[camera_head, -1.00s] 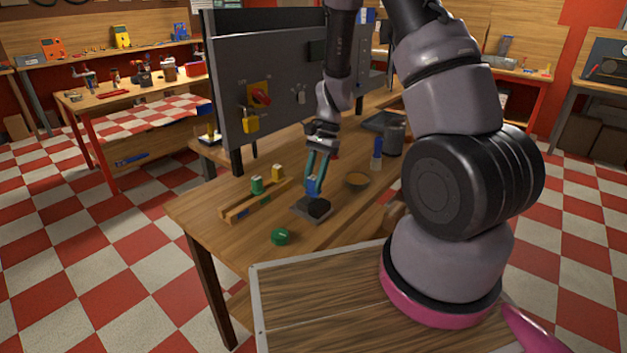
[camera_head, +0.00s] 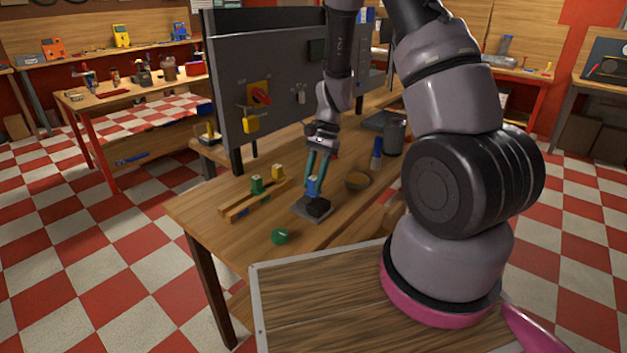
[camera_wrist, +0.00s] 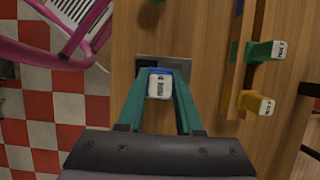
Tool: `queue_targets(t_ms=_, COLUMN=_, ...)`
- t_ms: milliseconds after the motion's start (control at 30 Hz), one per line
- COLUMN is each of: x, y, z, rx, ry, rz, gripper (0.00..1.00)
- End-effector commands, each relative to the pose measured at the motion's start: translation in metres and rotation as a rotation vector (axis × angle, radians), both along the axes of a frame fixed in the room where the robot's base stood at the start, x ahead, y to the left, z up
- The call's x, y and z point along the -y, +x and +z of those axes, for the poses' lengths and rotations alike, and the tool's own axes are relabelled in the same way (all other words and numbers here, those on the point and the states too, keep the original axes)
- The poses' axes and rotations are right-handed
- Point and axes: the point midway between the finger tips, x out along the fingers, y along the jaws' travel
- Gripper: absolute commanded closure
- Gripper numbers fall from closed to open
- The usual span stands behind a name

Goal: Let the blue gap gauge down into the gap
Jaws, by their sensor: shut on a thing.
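My gripper (camera_head: 314,178) is shut on the blue gap gauge (camera_head: 313,188), which it holds upright, pointing down. In the wrist view, the gauge's white labelled top (camera_wrist: 160,87) and a blue edge show between my teal fingers (camera_wrist: 159,95). The gauge is over or just behind the black rotor housing (camera_head: 318,207), which sits on a grey plate (camera_head: 299,209). The plate (camera_wrist: 148,63) also shows in the wrist view. The gap itself and the gauge's lower end are hidden, so I cannot tell whether the gauge is in the gap.
A green round piece (camera_head: 280,236) lies near the front edge.

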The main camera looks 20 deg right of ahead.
Motion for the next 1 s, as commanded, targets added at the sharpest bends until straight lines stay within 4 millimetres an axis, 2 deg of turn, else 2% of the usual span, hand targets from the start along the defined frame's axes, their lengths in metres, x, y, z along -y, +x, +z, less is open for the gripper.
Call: queue_targets(t_ms=1000, x=0.0, y=0.0, z=-0.016, rx=0.0, ry=0.0, rz=-0.001, gripper=1.0)
